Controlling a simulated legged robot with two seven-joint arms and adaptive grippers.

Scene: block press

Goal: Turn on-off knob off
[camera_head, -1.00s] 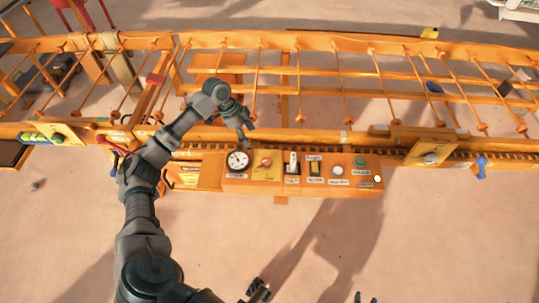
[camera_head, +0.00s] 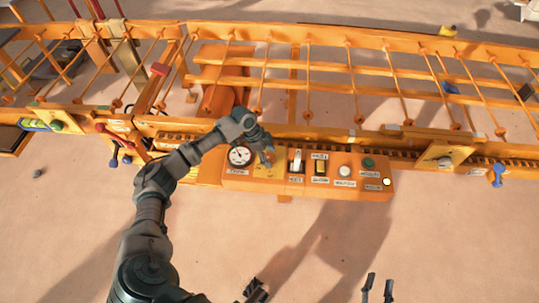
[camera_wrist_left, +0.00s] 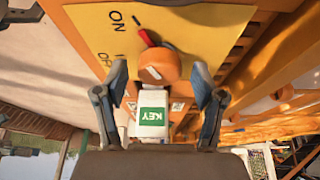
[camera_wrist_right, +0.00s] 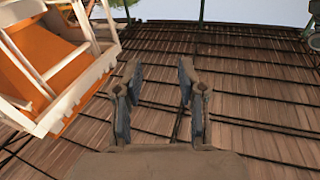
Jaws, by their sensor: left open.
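The on-off knob (camera_wrist_left: 160,68) is orange, on a yellow plate in the left wrist view. Its red pointer (camera_wrist_left: 147,37) points toward the mark beside ON; the other label is partly covered. My left gripper (camera_head: 267,156) is over the yellow plate (camera_head: 262,172) in the head view and hides most of the knob there. In the left wrist view its two fingers (camera_wrist_left: 161,74) are apart, one on each side of the knob; I cannot tell whether they touch it. My right gripper (camera_head: 378,288) is open and empty at the bottom; its fingers also show in the right wrist view (camera_wrist_right: 156,80).
The orange control panel (camera_head: 330,190) also carries a gauge (camera_head: 240,156), a white key switch (camera_head: 297,160), a black switch (camera_head: 320,168) and buttons. The orange railing (camera_head: 330,75) runs behind it. The floor (camera_head: 450,250) in front is clear.

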